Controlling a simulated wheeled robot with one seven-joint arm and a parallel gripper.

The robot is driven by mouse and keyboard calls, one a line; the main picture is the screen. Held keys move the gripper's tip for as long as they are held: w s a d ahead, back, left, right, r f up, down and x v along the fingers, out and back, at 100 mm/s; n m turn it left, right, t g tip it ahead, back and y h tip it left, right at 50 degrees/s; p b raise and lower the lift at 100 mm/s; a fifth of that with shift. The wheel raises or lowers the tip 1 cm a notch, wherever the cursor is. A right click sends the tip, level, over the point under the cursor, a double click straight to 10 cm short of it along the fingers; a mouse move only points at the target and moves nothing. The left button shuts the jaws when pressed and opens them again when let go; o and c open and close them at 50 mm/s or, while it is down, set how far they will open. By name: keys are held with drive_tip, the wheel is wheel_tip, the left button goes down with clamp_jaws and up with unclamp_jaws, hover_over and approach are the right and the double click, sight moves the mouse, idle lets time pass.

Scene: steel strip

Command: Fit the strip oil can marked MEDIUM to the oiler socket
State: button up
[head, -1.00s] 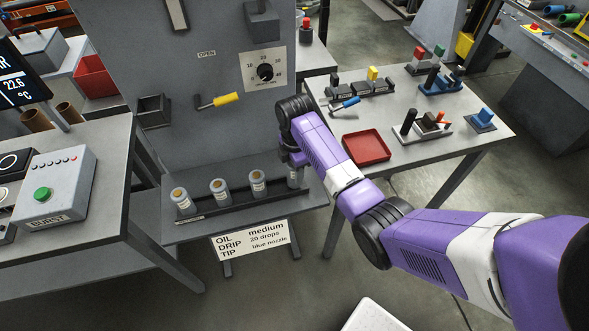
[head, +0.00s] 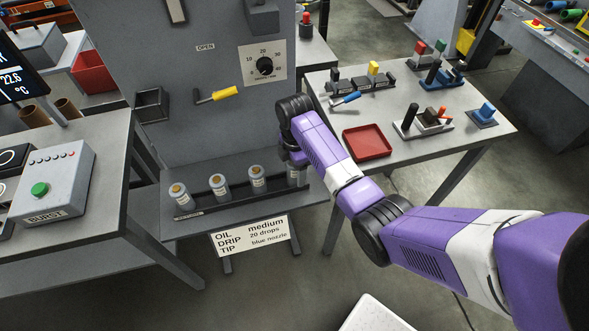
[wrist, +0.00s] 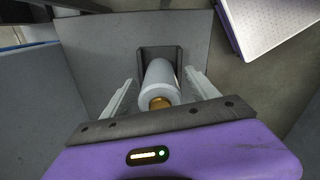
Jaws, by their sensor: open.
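Several grey-white oil cans with brownish tops stand in a row in a dark rack (head: 240,204) on the low grey shelf. Three show clearly: the left can (head: 181,196), the middle can (head: 220,187) and the third can (head: 258,180). The rightmost can (head: 294,177) is partly hidden by my gripper (head: 291,160). In the wrist view my gripper (wrist: 160,82) is open, its fingers on either side of one can (wrist: 158,82). I cannot read that can's label. I cannot tell for certain which fitting is the oiler socket; a dark open box (head: 152,106) is on the grey panel.
A sign (head: 250,236) reads OIL medium, DRIP 20 drops, TIP blue nozzle. The panel has a yellow-handled lever (head: 222,94) and a dial (head: 264,66). The right table holds a red tray (head: 367,142) and several small fixtures. A BURST button box (head: 55,183) stands left.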

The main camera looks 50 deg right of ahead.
drive_tip(key=shift+r+b, duration=0.4)
drive_tip(key=shift+r, duration=3.5)
